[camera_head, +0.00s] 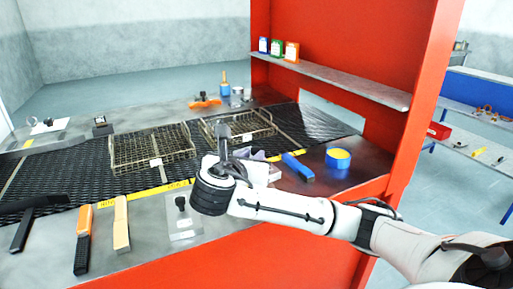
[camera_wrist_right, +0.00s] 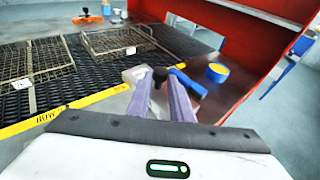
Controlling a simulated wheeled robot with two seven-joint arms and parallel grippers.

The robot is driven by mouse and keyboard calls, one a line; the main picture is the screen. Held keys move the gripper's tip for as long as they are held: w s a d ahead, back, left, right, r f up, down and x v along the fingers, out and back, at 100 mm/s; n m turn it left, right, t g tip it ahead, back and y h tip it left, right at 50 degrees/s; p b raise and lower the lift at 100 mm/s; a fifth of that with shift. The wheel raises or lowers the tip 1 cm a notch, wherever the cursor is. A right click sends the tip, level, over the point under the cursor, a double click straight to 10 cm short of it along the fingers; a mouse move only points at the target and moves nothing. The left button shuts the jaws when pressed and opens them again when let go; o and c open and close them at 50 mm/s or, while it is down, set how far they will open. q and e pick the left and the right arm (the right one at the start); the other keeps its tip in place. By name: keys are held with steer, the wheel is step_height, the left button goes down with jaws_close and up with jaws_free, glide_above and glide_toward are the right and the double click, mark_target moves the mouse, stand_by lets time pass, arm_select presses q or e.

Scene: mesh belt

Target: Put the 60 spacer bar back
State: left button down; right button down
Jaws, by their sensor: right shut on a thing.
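My right gripper (camera_head: 250,158) is above the near ledge by the belt's yellow edge, its lavender fingers pointing away from me. In the right wrist view the fingers (camera_wrist_right: 163,84) are shut on a small piece with a black knob (camera_wrist_right: 160,74). It is probably the spacer bar; the fingers hide most of it and no 60 marking can be read. A pale plate (camera_wrist_right: 134,74) shows beside the fingertips. Another black-knobbed piece (camera_head: 181,204) sits on a light grey plate on the near ledge. My left gripper is not in view.
Two wire baskets (camera_head: 152,166) (camera_head: 262,135) stand on the black mesh belt (camera_head: 70,178). A red frame (camera_head: 395,145) with a shelf rises right.

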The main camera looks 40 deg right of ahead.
steer(key=s+a+f+n+t+y, duration=0.2)
steer(key=s+a, duration=0.4)
steer(key=a, duration=0.5)
steer(key=s+a+f+n+t+y, duration=0.3)
steer(key=s+a+f+n, duration=0.1)
steer(key=a, duration=0.6)
steer(key=shift+s+a+y, duration=0.3)
steer(key=shift+s+a, duration=0.05)
steer(key=shift+s, duration=0.5)
